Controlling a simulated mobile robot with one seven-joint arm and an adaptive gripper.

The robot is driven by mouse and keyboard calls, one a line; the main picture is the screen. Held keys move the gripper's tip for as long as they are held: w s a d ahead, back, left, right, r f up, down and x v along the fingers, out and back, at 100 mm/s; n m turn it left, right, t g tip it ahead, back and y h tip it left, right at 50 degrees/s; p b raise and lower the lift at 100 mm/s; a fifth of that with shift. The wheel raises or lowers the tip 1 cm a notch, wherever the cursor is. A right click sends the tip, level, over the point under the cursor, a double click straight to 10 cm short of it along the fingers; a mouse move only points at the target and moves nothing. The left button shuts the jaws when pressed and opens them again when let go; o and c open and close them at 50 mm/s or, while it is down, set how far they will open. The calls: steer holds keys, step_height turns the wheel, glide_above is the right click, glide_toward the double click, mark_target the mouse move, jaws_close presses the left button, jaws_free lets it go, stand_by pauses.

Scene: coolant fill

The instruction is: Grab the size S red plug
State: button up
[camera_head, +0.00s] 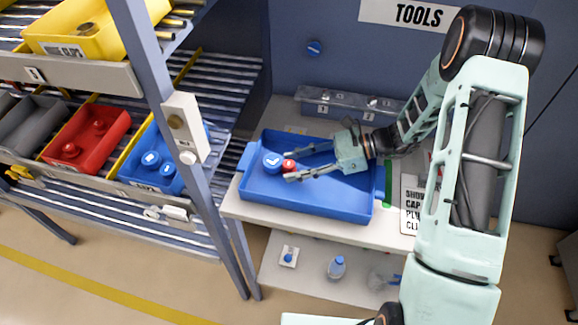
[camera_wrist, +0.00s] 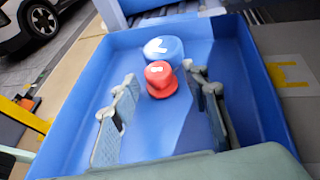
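The red plug (camera_head: 288,166) stands in the blue tray (camera_head: 300,202), close beside a larger blue plug (camera_head: 271,162). In the wrist view the red plug (camera_wrist: 160,78) is in front of the blue plug (camera_wrist: 164,50), with a white mark on its top too small to read surely. My gripper (camera_head: 288,165) is open and reaches into the tray from the right. In the wrist view its two fingers (camera_wrist: 160,90) are spread wide on either side of the red plug, with nothing between them touching.
The tray's walls (camera_wrist: 258,85) surround the plugs. The tray stands on a pale table, with a rack of bins at left: a red bin (camera_head: 112,135) and a blue bin (camera_head: 135,170). A rack post (camera_head: 165,110) rises left of the tray. The tray's floor near the gripper is clear.

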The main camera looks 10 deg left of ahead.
steer(key=c, duration=0.6)
steer(key=shift+o, duration=0.2)
steer(key=shift+r, duration=0.2)
